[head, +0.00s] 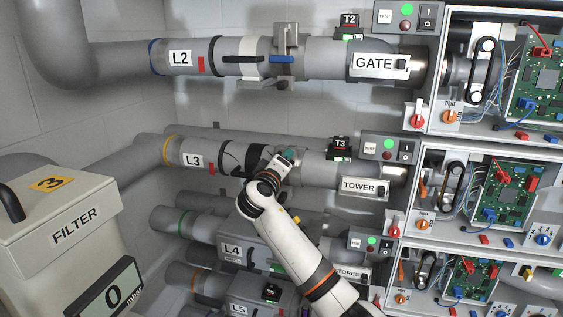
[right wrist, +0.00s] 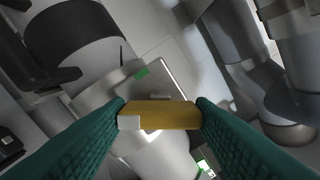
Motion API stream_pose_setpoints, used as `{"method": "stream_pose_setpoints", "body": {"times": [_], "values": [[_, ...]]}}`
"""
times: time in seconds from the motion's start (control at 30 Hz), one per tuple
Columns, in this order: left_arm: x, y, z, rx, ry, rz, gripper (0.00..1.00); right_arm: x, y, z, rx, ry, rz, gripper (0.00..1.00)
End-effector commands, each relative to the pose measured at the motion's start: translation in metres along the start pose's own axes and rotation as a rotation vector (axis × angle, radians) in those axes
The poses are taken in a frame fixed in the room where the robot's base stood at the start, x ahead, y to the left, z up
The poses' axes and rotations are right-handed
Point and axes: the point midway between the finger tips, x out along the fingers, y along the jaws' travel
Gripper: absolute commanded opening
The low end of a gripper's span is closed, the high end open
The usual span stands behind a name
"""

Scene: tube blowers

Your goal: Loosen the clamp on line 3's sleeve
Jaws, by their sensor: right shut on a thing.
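Line 3's grey pipe carries the label L3 (head: 193,160) and a yellow ring, in the middle of the head view. Black bands (head: 232,158) circle its sleeve. My right gripper (head: 287,156), with green fingers, reaches the pipe just right of these bands and hides most of the clamp there. In the right wrist view my right gripper (right wrist: 160,112) is shut on the yellow clamp lever (right wrist: 165,117), which lies crosswise between the fingertips and has a pale end. I cannot tell how tight the clamp is. My left gripper is out of view.
Line 2's pipe with its blue-levered clamp (head: 284,58) runs above. The L4 pipe (head: 232,250) and L5 pipe run close below my right arm. Open electronics cabinets (head: 493,190) stand at right. The filter box (head: 75,235) stands at lower left.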

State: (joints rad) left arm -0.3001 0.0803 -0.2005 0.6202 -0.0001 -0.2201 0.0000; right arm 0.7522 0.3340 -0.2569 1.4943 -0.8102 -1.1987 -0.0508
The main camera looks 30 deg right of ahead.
Motion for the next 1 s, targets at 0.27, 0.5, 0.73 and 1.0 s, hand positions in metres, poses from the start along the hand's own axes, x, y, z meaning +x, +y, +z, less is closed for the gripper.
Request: {"method": "stream_pose_setpoints", "body": {"times": [0.27, 0.5, 0.73, 1.0], "values": [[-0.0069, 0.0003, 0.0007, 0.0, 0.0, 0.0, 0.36, 0.0, 0.0011, -0.0009, -0.256, 0.003, 0.003, 0.26], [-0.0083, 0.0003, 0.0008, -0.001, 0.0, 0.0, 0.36, 0.0, 0.0016, -0.0011, -0.433, 0.002, 0.003, 0.26], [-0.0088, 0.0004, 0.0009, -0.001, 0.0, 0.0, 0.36, 0.0, 0.0019, -0.0012, -0.54, 0.002, 0.004, 0.26], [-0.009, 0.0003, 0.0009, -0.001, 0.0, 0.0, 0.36, -0.0001, 0.0022, -0.0012, -0.589, 0.002, 0.004, 0.26]]}}
